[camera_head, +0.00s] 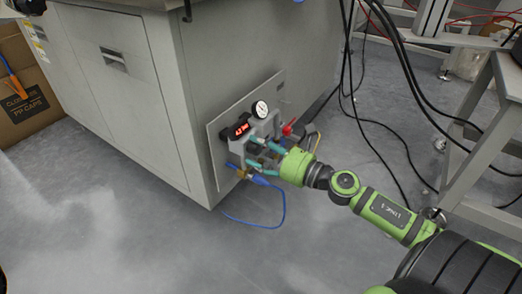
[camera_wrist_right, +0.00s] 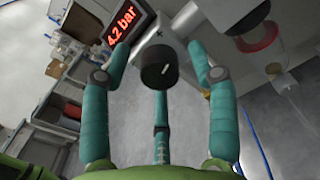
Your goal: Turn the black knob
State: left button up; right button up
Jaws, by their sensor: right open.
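I see gaps between the fingers and the knob, and contact cannot be made out. In the head view my right gripper (camera_head: 258,155) reaches the panel from the right, and the knob is hidden or too small to tell.
The panel (camera_head: 220,155) on the grey cabinet (camera_head: 145,100) carries a red display (camera_head: 241,129) reading 4.2 bar, a round gauge (camera_head: 260,108) and a red part (camera_head: 288,129). A blue hose (camera_head: 283,210) hangs below. Black cables and a metal frame (camera_head: 480,150) stand right.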

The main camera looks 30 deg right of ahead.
jog(key=c, duration=1.1)
jog(key=shift+c, duration=0.2)
jog(key=shift+m+p, duration=0.3)
